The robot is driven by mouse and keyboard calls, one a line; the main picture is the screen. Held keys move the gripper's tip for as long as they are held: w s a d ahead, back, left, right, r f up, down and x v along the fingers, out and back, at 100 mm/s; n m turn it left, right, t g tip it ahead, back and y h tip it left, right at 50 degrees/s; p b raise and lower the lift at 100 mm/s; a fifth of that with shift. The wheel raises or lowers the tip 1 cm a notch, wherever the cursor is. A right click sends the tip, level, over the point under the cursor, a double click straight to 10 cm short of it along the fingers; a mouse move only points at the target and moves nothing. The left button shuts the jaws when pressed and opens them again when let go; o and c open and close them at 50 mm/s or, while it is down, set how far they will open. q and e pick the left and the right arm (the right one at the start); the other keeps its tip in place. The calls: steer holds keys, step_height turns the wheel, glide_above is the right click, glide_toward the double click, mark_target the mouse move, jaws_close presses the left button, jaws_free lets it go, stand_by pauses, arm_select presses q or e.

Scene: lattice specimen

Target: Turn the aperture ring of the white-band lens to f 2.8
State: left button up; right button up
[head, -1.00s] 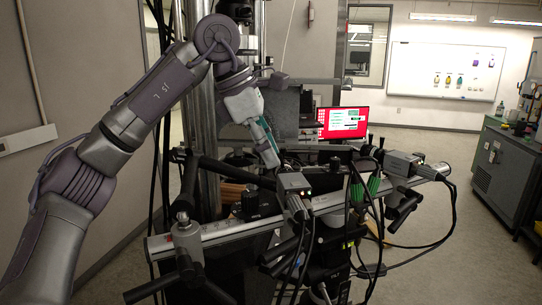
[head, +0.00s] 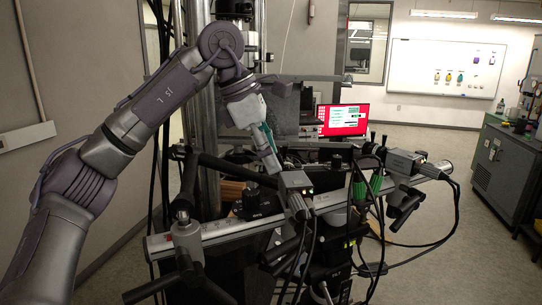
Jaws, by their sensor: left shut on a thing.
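My left gripper (head: 271,161) reaches down from the upper left to the left end of a grey box camera (head: 296,181) on the rail. It is shut on what appears to be the lens at that end. The fingers and the camera hide most of this lens, and I cannot make out its white band, aperture ring or f-numbers. A second grey box camera (head: 401,162) sits further right on the rail, with a dark lens (head: 372,149) pointing left. No white band can be told there. My right gripper is not in view.
The pale rail (head: 225,229) runs across the rig, with black clamp handles and hanging cables around it. Green-and-black connectors (head: 367,185) stand between the cameras. A red-screened monitor (head: 342,122) is behind. Open floor lies to the right, before a grey cabinet (head: 500,165).

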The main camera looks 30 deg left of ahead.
arm_select(q)
steer(key=shift+s+d+f, duration=0.1)
steer(key=shift+d+f, duration=0.2)
steer(key=shift+f, duration=0.15)
steer(key=o, duration=0.4)
steer(key=shift+d, duration=0.1)
steer(key=shift+c, duration=0.5)
steer(key=shift+r, duration=0.2)
steer(key=shift+c, duration=0.2)
steer(key=shift+a+r+p, duration=0.45)
steer(key=shift+r+p, duration=0.3)
steer(key=shift+s+a+f+p+v, duration=0.25)
steer(key=shift+p+v, duration=1.25)
steer(key=shift+v, duration=0.85)
steer(key=shift+s+a+f+p+v, duration=0.15)
steer(key=shift+s+a+p+v, duration=0.25)
steer(key=shift+p+v, duration=1.5)
steer(key=shift+s+a+f+p+v, duration=0.25)
steer(key=shift+p+v, duration=0.8)
steer(key=shift+v, duration=1.75)
